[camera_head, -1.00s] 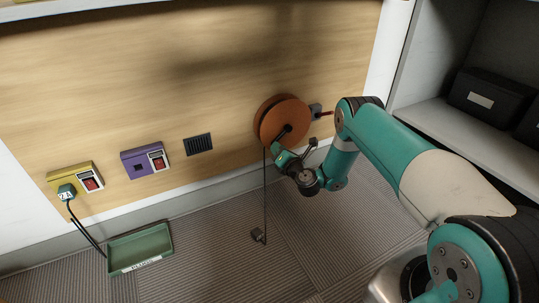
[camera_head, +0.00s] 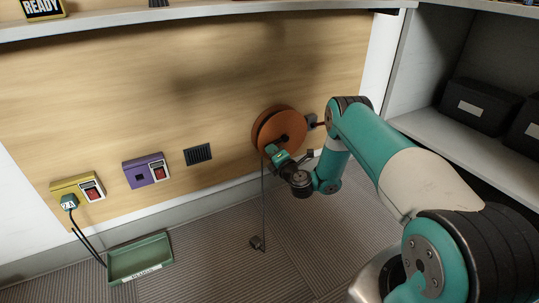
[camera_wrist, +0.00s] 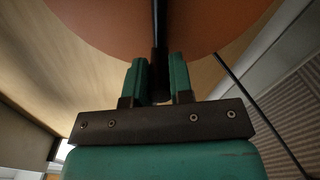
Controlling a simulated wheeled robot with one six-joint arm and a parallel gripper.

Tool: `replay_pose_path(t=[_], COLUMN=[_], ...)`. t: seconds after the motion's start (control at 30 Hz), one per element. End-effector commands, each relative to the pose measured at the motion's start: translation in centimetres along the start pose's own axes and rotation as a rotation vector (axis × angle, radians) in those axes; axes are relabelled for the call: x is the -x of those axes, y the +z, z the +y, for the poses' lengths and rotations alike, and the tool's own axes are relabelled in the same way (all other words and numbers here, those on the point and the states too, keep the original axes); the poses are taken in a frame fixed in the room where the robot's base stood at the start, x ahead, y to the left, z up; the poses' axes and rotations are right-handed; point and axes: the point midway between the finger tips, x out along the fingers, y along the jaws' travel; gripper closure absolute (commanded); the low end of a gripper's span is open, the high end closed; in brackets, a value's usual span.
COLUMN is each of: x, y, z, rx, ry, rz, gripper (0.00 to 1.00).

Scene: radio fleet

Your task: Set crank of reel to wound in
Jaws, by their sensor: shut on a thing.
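The orange-brown reel (camera_head: 283,122) is on the wooden wall panel, and it fills the top of the wrist view (camera_wrist: 110,25). A thin dark cord (camera_head: 263,205) hangs from it to a small dark end piece (camera_head: 257,243) low down near the floor. My gripper (camera_head: 272,153) is at the lower left part of the reel's face. In the wrist view my gripper (camera_wrist: 159,80) is shut on a black rod of the crank (camera_wrist: 160,45), between its two green fingers. In the head view the crank is largely hidden by my gripper.
A purple socket box (camera_head: 146,170) and a yellow one (camera_head: 78,188) with a plug (camera_head: 69,202) are on the panel to the left, beside a dark vent (camera_head: 198,154). A green tray (camera_head: 140,262) is on the floor. Shelves with dark boxes (camera_head: 480,106) stand at right.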

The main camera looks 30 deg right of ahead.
Motion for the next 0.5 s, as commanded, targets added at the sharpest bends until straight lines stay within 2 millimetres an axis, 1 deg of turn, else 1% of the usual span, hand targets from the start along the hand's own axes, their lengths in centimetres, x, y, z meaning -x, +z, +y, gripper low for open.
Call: replay_pose_path(t=[0.03, 0.27, 0.3, 0.37, 0.4, 0.5], x=[-0.28, -0.32, -0.32, -0.29, -0.26, -0.18], y=[-0.07, -0.05, -0.04, 0.0, 0.06, 0.2], z=[0.44, 0.49, 0.49, 0.44, 0.38, 0.24], rx=[0.004, 0.005, 0.006, 0.005, 0.005, 0.004], ry=[0.012, 0.013, 0.013, 0.012, 0.01, 0.007], rz=[0.004, 0.004, 0.003, 0.002, 0.001, -0.001], gripper=[1.0, 1.0, 0.72, 0.58, 0.54, 0.54])
